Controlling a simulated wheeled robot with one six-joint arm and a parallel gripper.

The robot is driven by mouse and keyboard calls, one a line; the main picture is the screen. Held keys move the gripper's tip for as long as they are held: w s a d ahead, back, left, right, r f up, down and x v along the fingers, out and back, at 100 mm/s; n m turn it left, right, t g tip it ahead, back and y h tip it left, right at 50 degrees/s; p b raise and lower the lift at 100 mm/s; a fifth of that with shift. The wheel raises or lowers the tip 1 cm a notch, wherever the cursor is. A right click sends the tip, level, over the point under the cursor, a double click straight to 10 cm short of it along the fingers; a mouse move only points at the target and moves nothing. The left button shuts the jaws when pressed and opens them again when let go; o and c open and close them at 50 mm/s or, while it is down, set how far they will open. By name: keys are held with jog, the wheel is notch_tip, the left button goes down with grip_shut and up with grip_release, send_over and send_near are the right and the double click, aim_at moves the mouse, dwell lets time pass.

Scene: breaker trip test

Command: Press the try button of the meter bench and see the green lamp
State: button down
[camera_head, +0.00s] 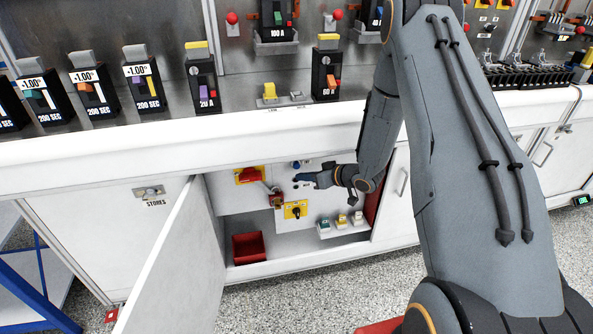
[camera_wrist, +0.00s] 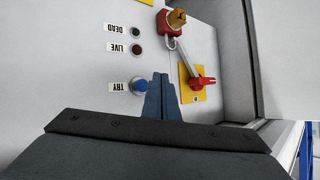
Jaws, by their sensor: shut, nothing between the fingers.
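The blue try button (camera_wrist: 139,86) sits on the cabinet's inner panel beside a TRY label, upside down in the wrist view. It also shows in the head view (camera_head: 296,165), just above my gripper (camera_head: 298,178). In the wrist view my gripper (camera_wrist: 161,82) is shut and empty, its tips close beside the button, not over it. I cannot tell how far the tips are from the panel. The DEAD lamp (camera_wrist: 135,31) is dark greenish and looks unlit. The LIVE lamp (camera_wrist: 136,49) is dark red and looks unlit.
A red handle (camera_wrist: 202,82) on a yellow plate and a red padlock (camera_wrist: 170,25) are close by. The open cabinet door (camera_head: 178,265) stands at left. A red bin (camera_head: 249,248) and several small coloured blocks (camera_head: 341,222) are on the cabinet floor. The white bench edge (camera_head: 190,150) overhangs the opening.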

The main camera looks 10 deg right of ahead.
aim_at(297, 166)
jog(key=shift+w, duration=1.1)
jog(key=shift+w, duration=0.1)
dwell(1.2)
jog(key=shift+w, duration=0.35)
jog(key=shift+w+b, duration=0.1)
jog(key=shift+b, duration=0.2)
